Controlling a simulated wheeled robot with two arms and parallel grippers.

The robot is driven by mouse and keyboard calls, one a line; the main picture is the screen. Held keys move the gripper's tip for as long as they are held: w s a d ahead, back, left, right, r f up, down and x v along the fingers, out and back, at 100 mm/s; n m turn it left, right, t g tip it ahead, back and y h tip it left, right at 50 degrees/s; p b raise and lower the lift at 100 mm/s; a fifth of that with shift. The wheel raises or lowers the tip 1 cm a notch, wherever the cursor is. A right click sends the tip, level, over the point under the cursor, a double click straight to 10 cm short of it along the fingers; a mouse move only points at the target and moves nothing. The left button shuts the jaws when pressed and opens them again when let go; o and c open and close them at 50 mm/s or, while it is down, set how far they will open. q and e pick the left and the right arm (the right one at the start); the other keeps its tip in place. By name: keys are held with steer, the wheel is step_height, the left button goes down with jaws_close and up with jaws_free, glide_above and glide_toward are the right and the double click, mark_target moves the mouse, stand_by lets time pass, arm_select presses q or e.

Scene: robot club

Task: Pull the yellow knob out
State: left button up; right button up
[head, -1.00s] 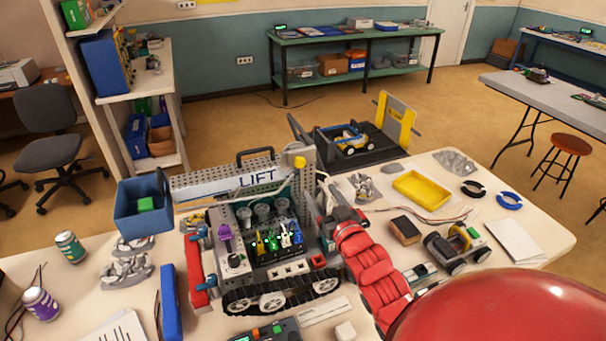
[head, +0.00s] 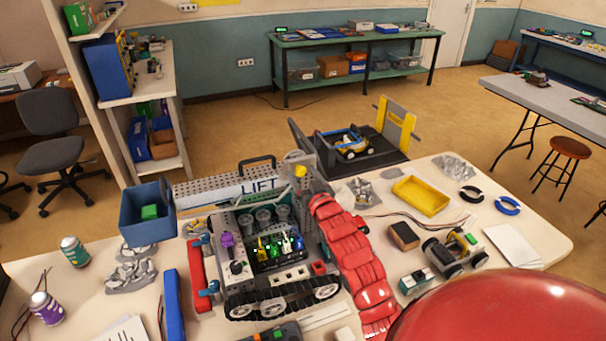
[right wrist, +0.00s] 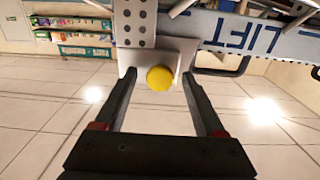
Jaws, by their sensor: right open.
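The yellow knob (head: 300,171) sits at the upper right corner of the grey tracked machine (head: 240,223) with the LIFT sign (head: 258,186). In the right wrist view the round yellow knob (right wrist: 160,78) stands out from a pale plate below a grey perforated post (right wrist: 134,22). My right gripper (right wrist: 159,75) is open, its dark fingertips on either side of the knob with a visible gap on each side. In the head view my red right arm reaches up along the machine's right side, and its gripper is hard to make out near the knob. My left gripper is out of view.
A blue bin (head: 146,213) holding a green block stands left of the machine. To its right lie a yellow tray (head: 420,195), a brown block (head: 403,236) and a small wheeled car (head: 455,250). A black handle (head: 257,164) rises behind the sign.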

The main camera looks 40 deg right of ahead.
steer(key=shift+c, duration=0.4)
jaws_close()
stand_by(0.9)
